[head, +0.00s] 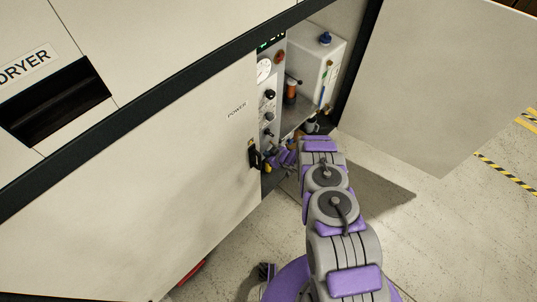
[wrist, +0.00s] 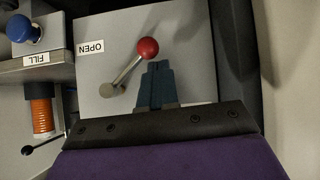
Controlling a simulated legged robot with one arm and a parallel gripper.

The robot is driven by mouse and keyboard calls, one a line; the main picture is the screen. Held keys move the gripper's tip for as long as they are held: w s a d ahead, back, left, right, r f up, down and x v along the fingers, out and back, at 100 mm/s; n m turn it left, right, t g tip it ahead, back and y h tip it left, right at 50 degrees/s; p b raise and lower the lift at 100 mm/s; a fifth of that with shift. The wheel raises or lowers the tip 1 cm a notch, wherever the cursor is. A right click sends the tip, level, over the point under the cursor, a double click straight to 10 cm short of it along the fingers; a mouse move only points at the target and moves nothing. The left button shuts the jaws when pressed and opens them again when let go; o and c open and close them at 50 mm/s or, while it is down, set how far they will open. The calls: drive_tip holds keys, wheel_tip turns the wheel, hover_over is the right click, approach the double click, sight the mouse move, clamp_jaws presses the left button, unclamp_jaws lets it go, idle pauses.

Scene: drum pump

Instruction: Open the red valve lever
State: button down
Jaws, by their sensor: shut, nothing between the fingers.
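The red valve lever shows in the wrist view as a red ball (wrist: 148,47) on a metal rod (wrist: 127,72). The rod slants from its pivot at lower left up to the ball at upper right. An OPEN label (wrist: 90,47) is on the pale panel to the left of the ball. My gripper (wrist: 157,66) is shut and empty. Its fingertips are just below the ball in the picture; I cannot tell whether they touch it. In the head view my gripper (head: 284,157) is at the lower part of the open cabinet, where I cannot make out the red lever.
A blue knob (wrist: 20,28) with a FILL label (wrist: 43,59), an orange cylinder (wrist: 42,114) and a black-knobbed lever (wrist: 28,150) are left of the lever panel. In the head view the open cabinet door (head: 435,85) stands to the right. Bare floor (head: 385,215) lies below it.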

drive_tip(key=f+b, duration=0.1)
drive_tip(key=w+d+f+b, duration=0.1)
drive_tip(key=b, duration=0.1)
drive_tip(key=d+f+b, duration=0.1)
drive_tip(key=f+b, duration=0.1)
drive_tip(key=shift+w, duration=0.2)
idle(0.7)
drive_tip(key=shift+w+d+f, duration=0.1)
drive_tip(key=shift+w+d, duration=0.1)
drive_tip(key=shift+d, duration=0.05)
drive_tip(key=shift+a, duration=0.1)
idle(0.6)
drive_tip(key=s+d+r+p, duration=0.1)
drive_tip(key=s+r+p, duration=0.3)
drive_tip(key=s, duration=0.7)
drive_tip(key=shift+s+d+r, duration=0.15)
drive_tip(key=shift+d+r, duration=0.05)
drive_tip(key=shift+r, duration=0.95)
